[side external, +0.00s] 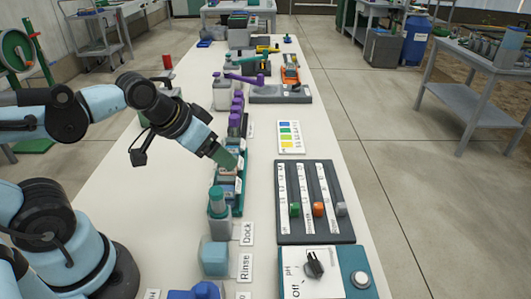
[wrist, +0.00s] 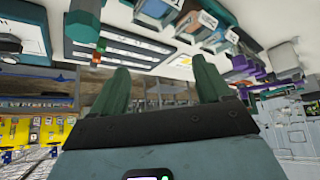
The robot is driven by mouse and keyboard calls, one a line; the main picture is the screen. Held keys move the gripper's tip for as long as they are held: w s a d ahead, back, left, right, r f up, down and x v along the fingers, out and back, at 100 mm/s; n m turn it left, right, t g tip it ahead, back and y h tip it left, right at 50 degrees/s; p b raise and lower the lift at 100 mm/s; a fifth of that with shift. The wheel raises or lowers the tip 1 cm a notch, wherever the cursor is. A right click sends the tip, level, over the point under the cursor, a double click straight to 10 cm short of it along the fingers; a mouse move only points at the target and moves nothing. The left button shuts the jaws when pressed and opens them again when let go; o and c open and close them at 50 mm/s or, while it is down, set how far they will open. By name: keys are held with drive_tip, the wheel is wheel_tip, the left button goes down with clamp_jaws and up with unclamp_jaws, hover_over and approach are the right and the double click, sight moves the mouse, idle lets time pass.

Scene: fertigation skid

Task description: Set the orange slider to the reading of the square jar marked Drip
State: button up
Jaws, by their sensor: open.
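The orange slider (side external: 318,209) sits on the dark slider panel (side external: 333,238), between a green slider (side external: 294,209) and a grey slider (side external: 341,208). All three are toward the panel's near end, beside white scales too small to read. Jars stand in a teal rack (side external: 238,207) left of the panel. Their markings are unreadable, so I cannot tell which is the Drip jar. My gripper (side external: 230,162) is over the rack and partly hides the jars. In the wrist view, my gripper (wrist: 160,88) has its two green fingers wide apart with nothing between them.
A color card (side external: 290,137) lies beyond the panel. A dial (side external: 314,264) on a box marked pH is at the near end. A grey-green bottle (side external: 218,202) stands near a Dock label (side external: 247,233). Purple-topped items and tools line the far bench. Bare bench lies left of the rack.

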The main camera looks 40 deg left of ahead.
drive_tip(key=w+d+m, duration=0.1)
drive_tip(key=w+d+r+m+g+h, duration=0.1)
drive_tip(key=w+d, duration=0.1)
drive_tip(key=w+d+m, duration=0.2)
drive_tip(key=shift+d+r+g, duration=0.25)
drive_tip(key=shift+g, duration=0.05)
drive_tip(key=c, duration=0.5)
drive_tip(key=m+g+h, duration=0.2)
drive_tip(key=m, duration=0.3)
approach(320, 204)
drive_tip(key=x, duration=0.8)
drive_tip(key=shift+d+f, duration=0.1)
drive_tip(key=shift+f, duration=0.15)
clamp_jaws()
